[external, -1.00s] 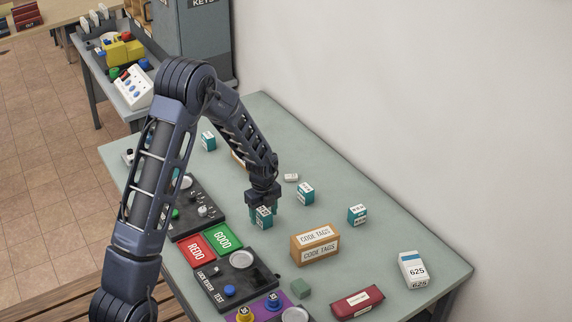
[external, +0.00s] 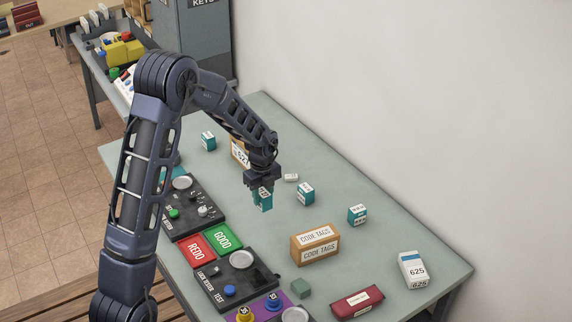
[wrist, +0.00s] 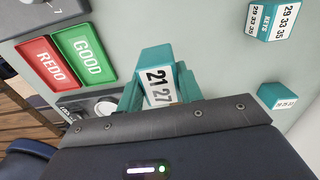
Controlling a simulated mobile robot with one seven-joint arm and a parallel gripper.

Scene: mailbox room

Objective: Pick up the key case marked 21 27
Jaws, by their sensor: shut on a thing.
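The key case marked 21 27 (wrist: 158,88) is a small teal box with a white label, seen in the wrist view between the teal fingertips. In the external view the case (external: 264,201) hangs under my gripper (external: 262,188), which is shut on it. The case appears lifted a little above the table. My gripper also shows in the wrist view (wrist: 160,92). The lower part of the case is hidden in the wrist view.
Other teal key cases stand on the table (external: 400,240): one (external: 305,194) right of my gripper, one (external: 357,215) farther right, one (external: 208,141) at the back. A CODE TAGS box (external: 315,245) stands in front. The GOOD pad (external: 223,240) and REDO pad (external: 196,251) lie left.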

